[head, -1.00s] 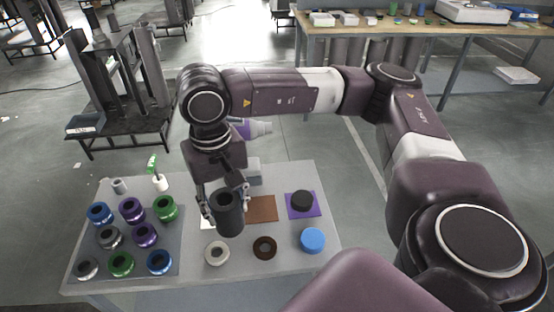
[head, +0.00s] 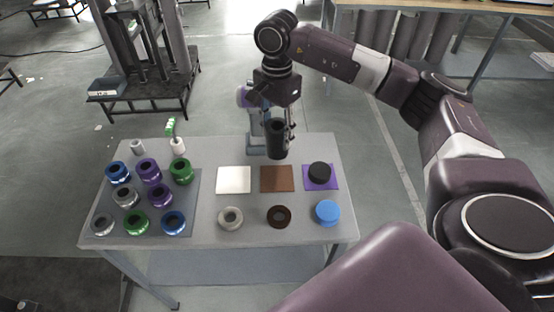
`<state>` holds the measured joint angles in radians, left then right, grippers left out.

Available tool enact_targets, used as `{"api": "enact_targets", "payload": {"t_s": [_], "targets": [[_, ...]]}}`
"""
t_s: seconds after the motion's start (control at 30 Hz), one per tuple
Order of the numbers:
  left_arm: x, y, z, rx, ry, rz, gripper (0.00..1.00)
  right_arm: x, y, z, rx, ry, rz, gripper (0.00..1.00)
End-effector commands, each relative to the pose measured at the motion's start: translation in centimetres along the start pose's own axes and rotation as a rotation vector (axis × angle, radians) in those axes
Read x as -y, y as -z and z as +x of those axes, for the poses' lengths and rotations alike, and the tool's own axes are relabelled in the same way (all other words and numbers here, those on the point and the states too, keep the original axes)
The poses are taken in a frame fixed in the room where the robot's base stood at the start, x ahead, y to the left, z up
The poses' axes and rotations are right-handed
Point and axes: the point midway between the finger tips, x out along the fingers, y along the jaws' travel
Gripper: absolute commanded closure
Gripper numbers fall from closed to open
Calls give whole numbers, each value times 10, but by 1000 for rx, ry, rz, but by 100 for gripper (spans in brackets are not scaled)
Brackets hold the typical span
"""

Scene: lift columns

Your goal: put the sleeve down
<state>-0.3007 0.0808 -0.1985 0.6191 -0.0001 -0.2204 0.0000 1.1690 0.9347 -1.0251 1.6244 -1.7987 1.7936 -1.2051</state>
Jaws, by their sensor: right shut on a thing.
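A dark, hollow sleeve (head: 277,143) stands upright in my right gripper (head: 278,127), towards the back of the grey table (head: 210,222). The gripper's fingers are shut on it near its upper part. It shows just behind the brown square (head: 277,180); I cannot tell whether its bottom touches the table. A white square (head: 233,180) lies left of the brown one. A purple square (head: 333,184) on the right bears a black round piece (head: 320,172). My left gripper is not in view.
A dark mat (head: 190,222) at left holds several blue, purple, green and grey rings. A grey ring (head: 230,218), a brown ring (head: 279,216) and a blue round piece (head: 327,211) lie in front. A grey block (head: 256,144) stands beside the sleeve.

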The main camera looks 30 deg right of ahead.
Motion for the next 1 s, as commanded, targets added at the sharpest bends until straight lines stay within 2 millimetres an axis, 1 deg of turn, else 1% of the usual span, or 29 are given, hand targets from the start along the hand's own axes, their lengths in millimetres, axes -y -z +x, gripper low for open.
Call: {"api": "enact_targets", "payload": {"t_s": [0.03, 0.1, 0.2, 0.3, 0.47, 0.6, 0.73, 0.83, 1.0], "targets": [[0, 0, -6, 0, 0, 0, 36, -1, 0, 10, 2, -5, 1, 88], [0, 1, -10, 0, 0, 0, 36, -1, 0, 27, 1, -4, 1, 88], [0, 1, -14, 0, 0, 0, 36, 0, 0, 47, 1, -2, 1, 88], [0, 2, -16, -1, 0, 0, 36, 0, 0, 60, 2, 1, -1, 88], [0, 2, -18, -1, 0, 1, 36, 0, 0, 71, 1, 0, -1, 88], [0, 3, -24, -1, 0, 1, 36, 0, 0, 91, 1, -1, 0, 88], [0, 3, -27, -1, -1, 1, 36, 1, -1, 106, 2, 1, -1, 88], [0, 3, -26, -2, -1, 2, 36, 1, 0, 110, 1, 3, -1, 88], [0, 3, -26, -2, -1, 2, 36, 1, 0, 110, 0, 3, -1, 88]]}}
